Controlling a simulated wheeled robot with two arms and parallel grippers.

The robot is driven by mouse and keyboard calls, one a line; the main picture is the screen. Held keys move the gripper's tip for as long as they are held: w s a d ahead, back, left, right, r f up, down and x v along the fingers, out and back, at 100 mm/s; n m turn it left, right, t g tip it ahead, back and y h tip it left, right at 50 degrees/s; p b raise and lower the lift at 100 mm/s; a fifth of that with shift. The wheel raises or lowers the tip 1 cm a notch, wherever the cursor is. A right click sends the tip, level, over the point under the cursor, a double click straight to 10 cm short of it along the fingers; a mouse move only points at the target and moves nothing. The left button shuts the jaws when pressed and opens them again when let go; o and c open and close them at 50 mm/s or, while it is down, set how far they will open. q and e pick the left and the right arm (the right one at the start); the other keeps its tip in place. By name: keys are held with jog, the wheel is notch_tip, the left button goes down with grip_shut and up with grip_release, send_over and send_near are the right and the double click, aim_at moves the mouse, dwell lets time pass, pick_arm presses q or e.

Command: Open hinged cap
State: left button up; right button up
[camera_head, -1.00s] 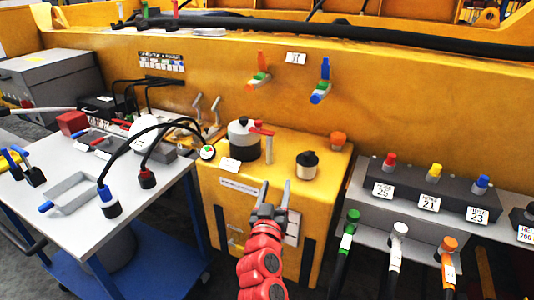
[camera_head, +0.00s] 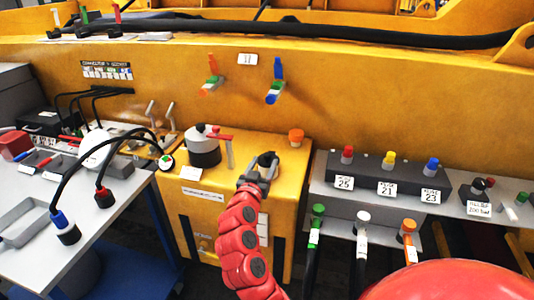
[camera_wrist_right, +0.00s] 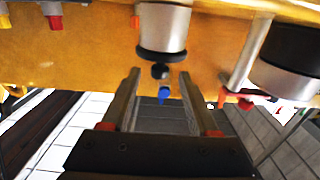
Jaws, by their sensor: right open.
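A small pale cylinder with a black cap (camera_head: 267,158) stands on the yellow box (camera_head: 180,215). In the head view my right gripper (camera_head: 261,173) hides much of it. In the right wrist view the pale cylinder (camera_wrist_right: 162,27) has a black rim (camera_wrist_right: 161,55) and a small dark knob (camera_wrist_right: 160,71). My right gripper is open, and its fingers (camera_wrist_right: 160,76) lie to either side of the knob's line of sight. I cannot tell whether they touch the cap. Whether the cap is hinged is too small to tell. My left gripper is not in view.
A larger pot (camera_head: 203,148) with a red lever (camera_head: 222,136) stands left of the small cylinder. An orange knob (camera_head: 296,136) sits behind it to the right. A grey connector block (camera_head: 390,180) stands right, and a table (camera_head: 105,225) with cables stands left.

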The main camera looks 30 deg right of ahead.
aim_at(266, 160)
jog(key=shift+x, duration=2.15)
grip_shut()
